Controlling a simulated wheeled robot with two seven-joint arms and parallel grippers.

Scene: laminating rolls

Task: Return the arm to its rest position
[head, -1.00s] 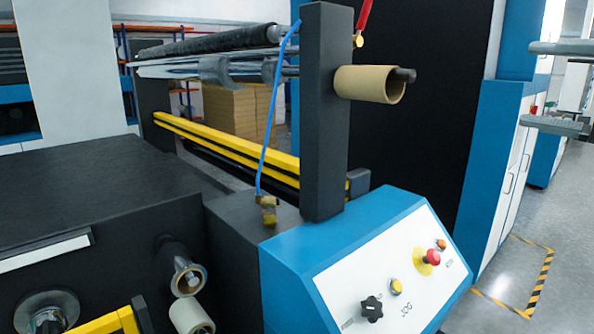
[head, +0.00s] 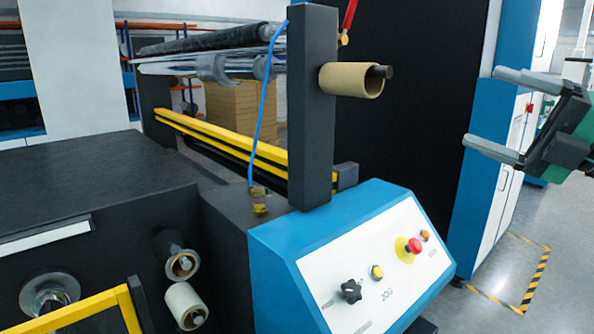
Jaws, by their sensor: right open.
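My right gripper (head: 482,108) is at the right edge of the head view, its two grey fingers spread apart and pointing left. Nothing is between them. It hangs in the air in front of the blue and white cabinet (head: 478,215), clear of the machine. A cardboard core (head: 345,80) sits on the dark spindle at the top of the black post (head: 308,130), apart from the gripper and to its left. My left gripper is not in view.
A blue control panel (head: 370,270) with a red button and a knob stands in front of the post. Two more cores (head: 185,305) (head: 178,265) are at the lower left, near a yellow rail (head: 95,308). Open floor (head: 505,255) with a striped marking lies at right.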

